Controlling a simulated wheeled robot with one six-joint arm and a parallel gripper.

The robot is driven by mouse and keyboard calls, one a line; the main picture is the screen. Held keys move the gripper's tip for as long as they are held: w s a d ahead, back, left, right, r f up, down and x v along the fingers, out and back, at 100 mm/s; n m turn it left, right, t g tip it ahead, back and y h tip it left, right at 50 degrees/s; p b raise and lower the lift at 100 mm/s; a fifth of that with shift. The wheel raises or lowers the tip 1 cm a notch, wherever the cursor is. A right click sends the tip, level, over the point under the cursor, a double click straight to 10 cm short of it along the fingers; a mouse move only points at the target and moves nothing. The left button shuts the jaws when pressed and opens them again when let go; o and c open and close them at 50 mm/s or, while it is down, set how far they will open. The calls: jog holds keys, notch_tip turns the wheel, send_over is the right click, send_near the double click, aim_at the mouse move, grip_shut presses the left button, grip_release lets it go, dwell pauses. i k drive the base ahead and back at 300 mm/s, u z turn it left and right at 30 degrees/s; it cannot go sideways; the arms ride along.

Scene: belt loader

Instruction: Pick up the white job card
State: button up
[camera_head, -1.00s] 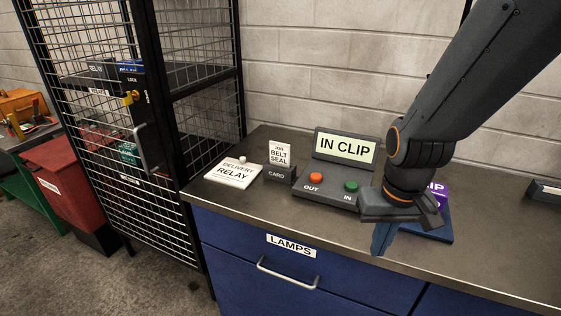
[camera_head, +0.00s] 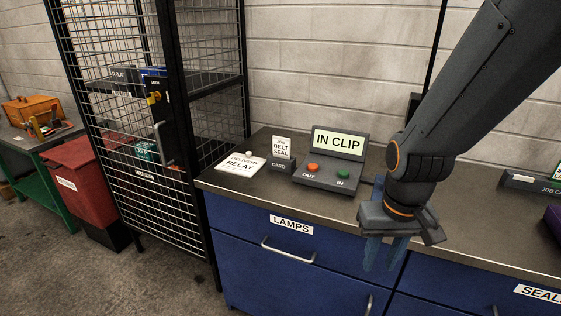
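The white job card (camera_head: 282,147), printed "JOB BELT SEAL", stands upright in a small black holder marked "CARD" (camera_head: 279,166). It is on the steel-topped bench, between the white relay box and the button panel. My gripper (camera_head: 384,258) hangs to the right of the card and closer to the bench's front edge, with its blue fingers pointing down. The fingers look apart, and I see nothing between them.
A button panel (camera_head: 328,178) with an "IN CLIP" display (camera_head: 339,142) stands between card and gripper. A white "DELIVERY RELAY" box (camera_head: 241,163) lies left of the card. A wire-mesh cage (camera_head: 130,140) stands at left. A dark holder (camera_head: 533,182) and purple object (camera_head: 553,222) are at right.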

aim_at(282, 146)
jog(key=u, duration=2.15)
jog(key=i, duration=1.4)
jog(key=z, duration=2.9)
